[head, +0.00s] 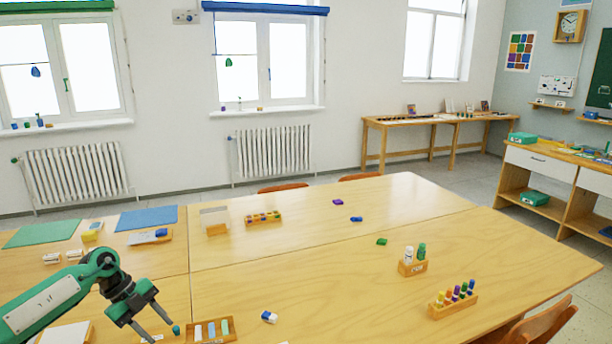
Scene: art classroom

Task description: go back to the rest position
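My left gripper (160,330) comes in from the lower left on a green and white arm. It hangs over the near left of the wooden table (340,290) with its two dark fingers spread apart and nothing visible between them. A small teal piece (176,330) is close to its right fingertip; I cannot tell whether they touch. A wooden tray with pale and coloured sticks (212,331) lies just right of it. My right gripper is not in view.
Wooden holders with bottles (413,266) and coloured markers (453,300) stand on the table's right. Small blocks, such as a blue and white one (269,317), lie scattered. Green (45,233) and blue (147,217) mats lie at the back left. The table's middle is mostly clear.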

